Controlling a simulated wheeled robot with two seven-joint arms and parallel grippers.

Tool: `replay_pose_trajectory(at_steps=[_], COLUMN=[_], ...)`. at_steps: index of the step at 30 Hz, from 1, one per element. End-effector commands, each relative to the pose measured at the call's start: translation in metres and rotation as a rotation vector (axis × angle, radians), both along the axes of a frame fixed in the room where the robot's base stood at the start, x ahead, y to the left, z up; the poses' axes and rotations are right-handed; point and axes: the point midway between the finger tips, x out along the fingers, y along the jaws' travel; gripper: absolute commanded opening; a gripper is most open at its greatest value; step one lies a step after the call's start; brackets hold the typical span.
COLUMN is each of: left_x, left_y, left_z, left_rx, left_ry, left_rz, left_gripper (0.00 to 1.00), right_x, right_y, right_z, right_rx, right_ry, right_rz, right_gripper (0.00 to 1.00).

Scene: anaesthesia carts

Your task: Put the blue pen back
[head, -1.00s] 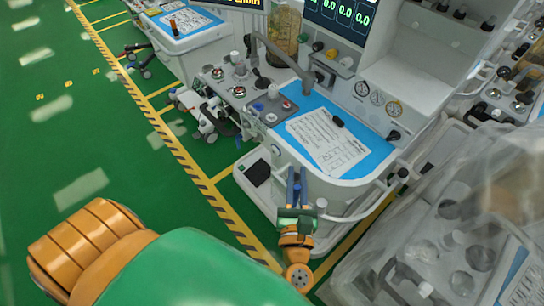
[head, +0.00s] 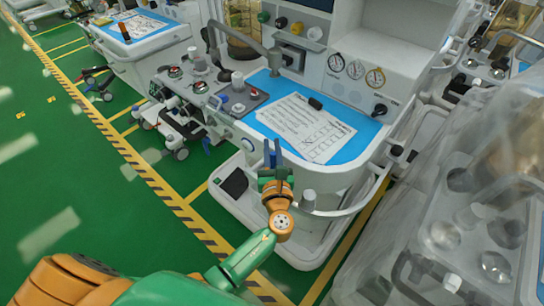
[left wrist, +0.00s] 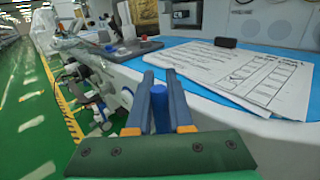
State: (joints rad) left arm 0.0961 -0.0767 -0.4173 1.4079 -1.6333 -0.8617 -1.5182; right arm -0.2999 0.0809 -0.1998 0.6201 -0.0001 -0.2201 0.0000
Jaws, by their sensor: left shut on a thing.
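My left gripper (head: 272,152) is upright at the front edge of the cart's work surface, left of the paper sheets. In the left wrist view, the blue pen (left wrist: 159,106) stands upright between the two fingers, and the gripper is shut on it. Its lower end is hidden by the gripper body. The blue mat (head: 262,80) and the printed sheets (head: 307,128) lie on the cart top, beyond and right of the gripper. My right gripper is not in view.
A small black object (head: 315,103) lies on the sheets. A grey panel with knobs (head: 238,101) is left of the mat. A pale rail (head: 345,209) curves around the cart's front right. A plastic-covered cart (head: 450,225) stands at right. Green floor is clear at left.

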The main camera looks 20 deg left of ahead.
Motion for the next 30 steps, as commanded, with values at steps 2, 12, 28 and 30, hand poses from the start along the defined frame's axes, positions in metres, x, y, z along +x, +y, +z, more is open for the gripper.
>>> replay_pose_trajectory(at_steps=[2,12,28,30], left_x=[0.000,0.000,-0.027,-0.044], left_y=[0.000,0.000,-0.013,-0.021], left_z=[-0.001,-0.002,-0.001,-0.001], left_rx=[-0.001,0.000,-0.003,-0.004], left_ry=[0.000,0.000,0.002,0.003], left_rz=[0.000,0.000,-0.001,-0.002], left_gripper=[0.00,0.43,0.49,0.49], right_x=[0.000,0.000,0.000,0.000], right_y=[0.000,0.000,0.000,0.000], right_z=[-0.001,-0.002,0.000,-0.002], right_rx=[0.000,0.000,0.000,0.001], right_ry=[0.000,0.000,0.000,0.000], right_rz=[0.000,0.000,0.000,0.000], right_gripper=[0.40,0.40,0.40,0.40])
